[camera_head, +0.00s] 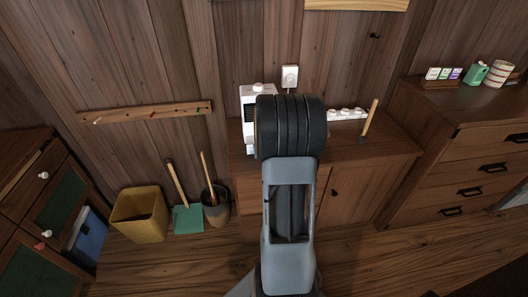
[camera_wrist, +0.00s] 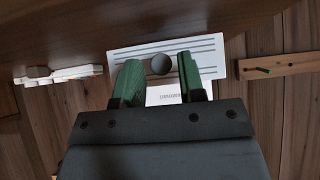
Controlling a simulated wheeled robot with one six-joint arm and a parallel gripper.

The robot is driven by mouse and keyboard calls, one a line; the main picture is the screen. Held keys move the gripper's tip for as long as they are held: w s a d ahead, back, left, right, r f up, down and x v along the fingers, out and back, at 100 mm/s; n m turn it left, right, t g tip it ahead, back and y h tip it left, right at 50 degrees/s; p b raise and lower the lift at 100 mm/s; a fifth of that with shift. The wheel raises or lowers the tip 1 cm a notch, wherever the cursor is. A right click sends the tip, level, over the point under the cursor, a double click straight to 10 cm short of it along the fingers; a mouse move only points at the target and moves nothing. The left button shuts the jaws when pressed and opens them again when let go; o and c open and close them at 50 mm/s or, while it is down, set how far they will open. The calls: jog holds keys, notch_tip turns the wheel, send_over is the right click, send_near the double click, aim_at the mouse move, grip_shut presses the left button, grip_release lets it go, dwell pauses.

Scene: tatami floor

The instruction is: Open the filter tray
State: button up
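A white appliance (camera_head: 246,96) stands on the low cabinet against the wall, partly hidden behind my arm in the head view. In the wrist view its white face (camera_wrist: 207,45) shows dark horizontal slots, a dark round knob (camera_wrist: 160,64) and a white part with small inverted print (camera_wrist: 166,96). Which part is the filter tray I cannot tell for sure. My gripper (camera_wrist: 159,77) is open, its two green fingers apart on either side of the knob in the picture, with nothing held. Whether the fingers touch the face is unclear. My arm hides the gripper in the head view.
A white power strip (camera_head: 346,114) and a wooden-handled tool (camera_head: 370,117) are on the low cabinet (camera_head: 372,160). A peg rail (camera_head: 150,112) is on the wall. A yellow bin (camera_head: 140,215), dustpan (camera_head: 187,218) and bucket (camera_head: 216,208) stand left. Drawers (camera_head: 466,165) stand right.

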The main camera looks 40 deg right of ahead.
jog(key=shift+o, duration=0.8)
jog(key=shift+w, duration=0.1)
jog(key=shift+a, duration=0.1)
jog(key=shift+r, duration=0.2)
jog(key=p+v, duration=0.7)
jog(key=v, duration=0.6)
jog(key=shift+s, duration=0.2)
